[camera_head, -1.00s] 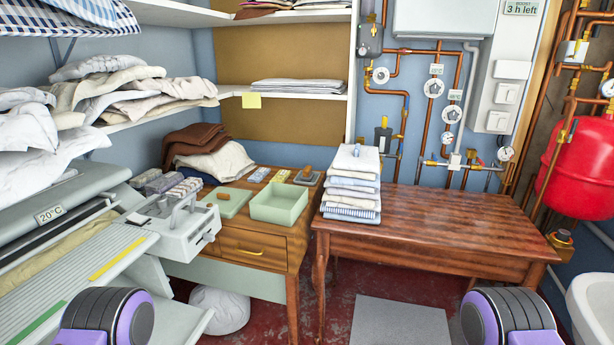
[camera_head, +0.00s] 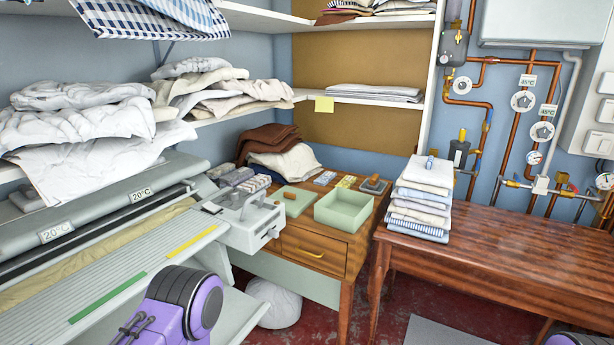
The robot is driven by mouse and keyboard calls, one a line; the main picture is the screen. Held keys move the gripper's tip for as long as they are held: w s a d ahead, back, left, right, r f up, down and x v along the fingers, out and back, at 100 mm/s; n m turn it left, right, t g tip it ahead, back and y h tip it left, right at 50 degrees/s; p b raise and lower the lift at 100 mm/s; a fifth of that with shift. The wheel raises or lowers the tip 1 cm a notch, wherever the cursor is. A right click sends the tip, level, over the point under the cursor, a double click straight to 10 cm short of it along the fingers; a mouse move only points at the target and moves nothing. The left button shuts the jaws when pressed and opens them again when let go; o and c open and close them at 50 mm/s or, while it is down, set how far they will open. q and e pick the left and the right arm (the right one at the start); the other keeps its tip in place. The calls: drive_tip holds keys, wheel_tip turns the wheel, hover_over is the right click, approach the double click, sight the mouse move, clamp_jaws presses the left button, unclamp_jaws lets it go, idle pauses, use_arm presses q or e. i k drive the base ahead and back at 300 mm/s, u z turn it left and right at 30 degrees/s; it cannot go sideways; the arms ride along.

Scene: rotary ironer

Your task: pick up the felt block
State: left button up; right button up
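On the wooden cabinet (camera_head: 312,256) stands a small dark grey flat block with a brown knob (camera_head: 374,185), at the back right of its top. It may be the felt block, but at this size I cannot tell for sure. It lies just behind an open pale green tray (camera_head: 343,211), apart from the folded linen stack. A flat green piece with a small brown object (camera_head: 291,196) on it lies left of the tray. Neither gripper shows; only purple and black parts of my arms are at the bottom edge.
Small boxes (camera_head: 325,178) lie behind the tray. The ironer (camera_head: 130,265) fills the left, its control box (camera_head: 250,226) beside the cabinet. A linen stack (camera_head: 422,200) stands on the right table (camera_head: 510,255), otherwise clear. Shelves with laundry hang above.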

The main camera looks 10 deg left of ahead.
sight(374, 184)
drive_tip(key=z, duration=1.05)
drive_tip(key=i, duration=1.35)
drive_tip(key=u, duration=0.75)
